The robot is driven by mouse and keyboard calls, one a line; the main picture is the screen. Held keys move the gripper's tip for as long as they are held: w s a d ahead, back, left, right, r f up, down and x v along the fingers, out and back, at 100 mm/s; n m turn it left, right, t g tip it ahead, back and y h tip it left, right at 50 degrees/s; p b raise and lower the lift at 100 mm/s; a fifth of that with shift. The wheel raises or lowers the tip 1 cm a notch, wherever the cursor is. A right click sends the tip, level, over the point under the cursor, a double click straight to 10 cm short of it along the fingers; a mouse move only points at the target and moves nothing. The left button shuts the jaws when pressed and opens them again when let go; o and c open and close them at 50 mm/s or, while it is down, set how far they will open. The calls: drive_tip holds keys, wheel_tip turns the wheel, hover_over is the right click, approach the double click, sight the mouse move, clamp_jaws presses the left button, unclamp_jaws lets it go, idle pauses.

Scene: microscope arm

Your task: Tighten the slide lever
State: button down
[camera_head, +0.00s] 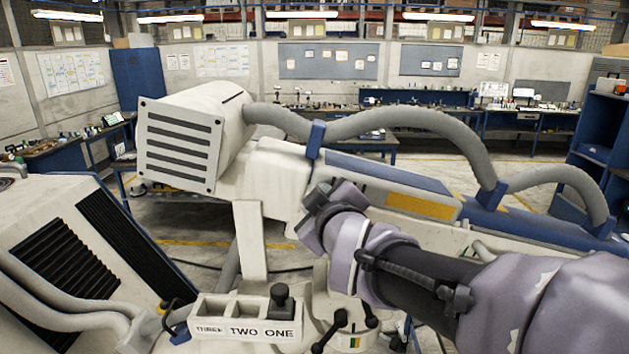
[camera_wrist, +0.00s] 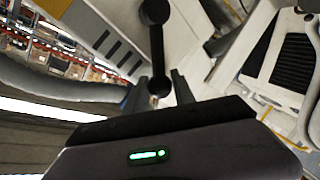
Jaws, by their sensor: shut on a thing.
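The slide lever (camera_wrist: 157,40) shows in the wrist view as a black bar with a round ball at each end. It stands out from the pale body of the machine. My gripper (camera_wrist: 157,80) has its two dark fingers on either side of the lever's near ball and is shut on it. The far ball lies beyond the fingertips, near the top edge. In the head view my arm reaches in from the lower right to the microscope arm (camera_head: 272,172), and the dark end of my wrist (camera_head: 320,200) is against it. The held lever cannot be made out there.
A grey hose (camera_head: 410,118) arches over the microscope arm. A vented cabinet (camera_head: 75,255) fills the left.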

drive_tip(key=a+n+p, duration=0.1)
drive_tip(key=p, duration=0.2)
drive_tip(key=shift+a+f+h+p, duration=0.1)
drive_tip(key=shift+f+h+p, duration=0.05)
drive_tip(key=shift+h+p, duration=0.15)
drive_tip(key=shift+a+f+n+h+p, duration=0.25)
drive_tip(key=shift+f+n+p, duration=0.25)
drive_tip(key=shift+p, duration=0.4)
drive_tip(key=c, duration=1.1)
unclamp_jaws()
drive_tip(key=shift+o, duration=0.2)
drive_tip(key=v, duration=1.7)
drive_tip(key=shift+r, duration=0.3)
drive_tip(key=shift+s+d, duration=0.1)
